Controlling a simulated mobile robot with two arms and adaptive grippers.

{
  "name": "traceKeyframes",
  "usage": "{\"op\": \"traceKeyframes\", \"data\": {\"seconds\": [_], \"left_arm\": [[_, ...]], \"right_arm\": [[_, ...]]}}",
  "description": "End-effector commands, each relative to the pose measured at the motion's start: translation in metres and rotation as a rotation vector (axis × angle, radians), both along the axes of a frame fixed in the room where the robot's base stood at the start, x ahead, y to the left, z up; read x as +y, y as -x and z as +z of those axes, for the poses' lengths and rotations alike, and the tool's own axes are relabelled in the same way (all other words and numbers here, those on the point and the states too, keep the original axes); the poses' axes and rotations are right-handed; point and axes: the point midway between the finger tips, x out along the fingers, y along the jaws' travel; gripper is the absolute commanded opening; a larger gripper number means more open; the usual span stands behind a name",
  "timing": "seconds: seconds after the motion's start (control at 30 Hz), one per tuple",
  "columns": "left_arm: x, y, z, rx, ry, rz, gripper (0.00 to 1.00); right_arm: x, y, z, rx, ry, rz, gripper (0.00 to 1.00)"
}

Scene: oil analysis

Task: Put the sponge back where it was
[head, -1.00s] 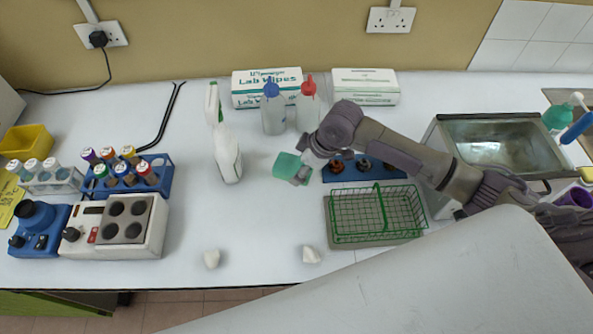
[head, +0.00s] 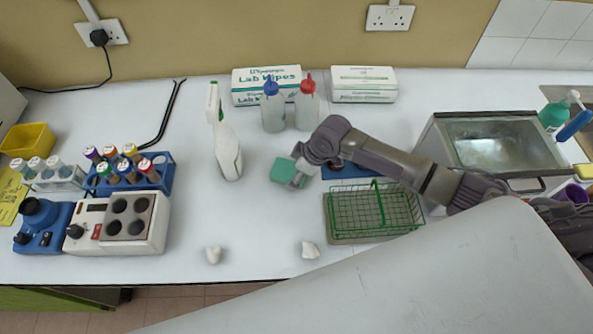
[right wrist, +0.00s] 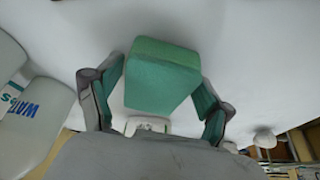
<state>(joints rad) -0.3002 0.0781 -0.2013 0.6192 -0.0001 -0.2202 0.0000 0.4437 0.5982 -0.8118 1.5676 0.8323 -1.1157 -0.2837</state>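The green sponge (head: 283,171) is at the tip of my right gripper (head: 293,174), over the middle of the white bench, right of the white spray bottle. Whether the sponge's underside touches the bench is hard to tell. My left gripper is not in view.
The spray bottle (head: 227,152) stands close on the left. Blue-capped (head: 272,110) and red-capped (head: 307,108) bottles stand behind. A green wire basket (head: 375,213) is at the right. The bench between is clear.

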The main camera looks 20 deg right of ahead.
Motion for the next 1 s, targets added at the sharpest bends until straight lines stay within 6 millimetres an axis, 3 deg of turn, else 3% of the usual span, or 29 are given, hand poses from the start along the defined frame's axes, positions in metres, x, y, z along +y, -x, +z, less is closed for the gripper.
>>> {"op": "traceKeyframes", "data": {"seconds": [0.47,1.0], "left_arm": [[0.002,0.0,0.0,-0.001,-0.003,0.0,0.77],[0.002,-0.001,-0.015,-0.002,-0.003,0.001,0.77]], "right_arm": [[-0.002,0.001,0.009,-0.001,0.0,0.0,0.91],[-0.033,0.025,0.102,-0.003,0.0,0.0,0.91]]}}
